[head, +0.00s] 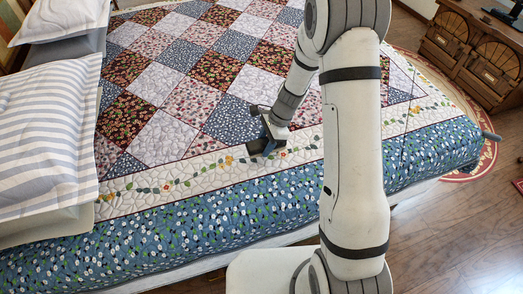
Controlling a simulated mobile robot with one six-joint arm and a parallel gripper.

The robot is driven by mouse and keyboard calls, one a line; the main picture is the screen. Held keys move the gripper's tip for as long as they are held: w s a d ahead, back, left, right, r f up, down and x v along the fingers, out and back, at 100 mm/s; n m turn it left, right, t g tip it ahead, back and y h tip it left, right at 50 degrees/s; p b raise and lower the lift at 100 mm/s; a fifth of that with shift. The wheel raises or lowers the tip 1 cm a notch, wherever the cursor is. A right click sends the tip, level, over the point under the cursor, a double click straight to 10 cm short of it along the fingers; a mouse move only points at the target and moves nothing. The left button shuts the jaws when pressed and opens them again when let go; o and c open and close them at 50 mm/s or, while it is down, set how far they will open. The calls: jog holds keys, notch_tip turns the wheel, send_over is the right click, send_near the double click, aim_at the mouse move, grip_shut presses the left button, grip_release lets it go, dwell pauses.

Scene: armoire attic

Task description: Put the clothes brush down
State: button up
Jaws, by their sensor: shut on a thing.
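My gripper (270,132) reaches down over the near part of the bed's quilt (170,135), close to the cream border with embroidered flowers. It is shut on a small dark thing, which appears to be the clothes brush (262,147). The brush is small in the picture and partly merged with the dark fingers, so its bristles and exact tilt cannot be made out. It is low over the quilt; I cannot tell whether it touches the cloth.
Striped pillows (45,135) lie at the bed's left end. The patchwork around my gripper is clear. A carved wooden cabinet (470,50) stands at the upper right. Wooden floor (450,235) and a patterned round rug (480,160) lie beyond the bed's right edge.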

jog(key=shift+s+a+f, duration=0.1)
jog(key=shift+f, duration=1.9)
jog(key=shift+f, duration=0.15)
jog(key=o, duration=1.1)
